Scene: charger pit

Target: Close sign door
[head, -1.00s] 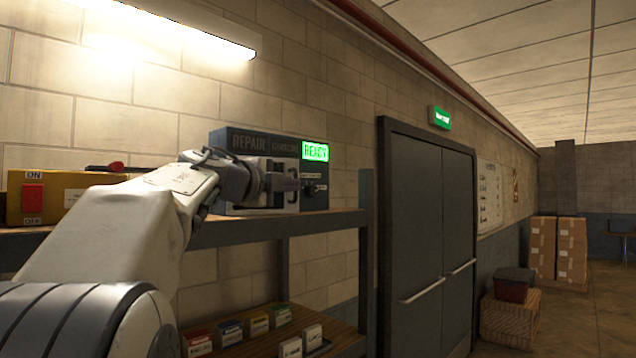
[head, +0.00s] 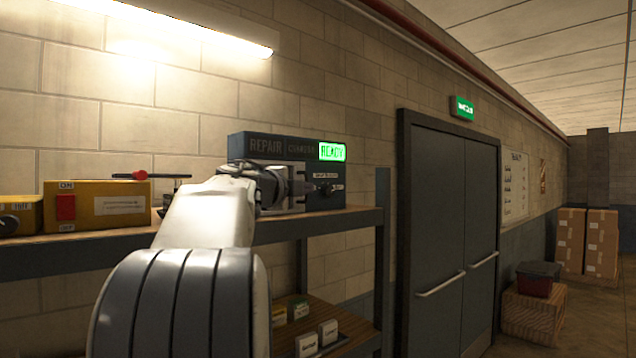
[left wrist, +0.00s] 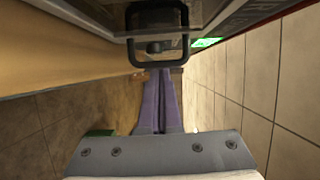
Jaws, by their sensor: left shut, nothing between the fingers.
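A dark grey box (head: 265,145) lettered "REPAIR" stands on the upper shelf, with a lit green "READY" sign (head: 332,152) on its front. My left gripper (head: 294,190) is at the front of this box and hides part of its lower face. In the left wrist view my left gripper (left wrist: 161,74) has its purple-grey fingers shut together with nothing between them. Their tips are right by a black loop handle (left wrist: 184,35); I cannot tell whether they touch it. Whether the box has an open door is unclear in the head view. My right gripper is not in view.
The shelf (head: 340,222) also carries a yellow switch box (head: 122,205) left of my arm. Small cartons (head: 328,332) lie on the lower shelf.

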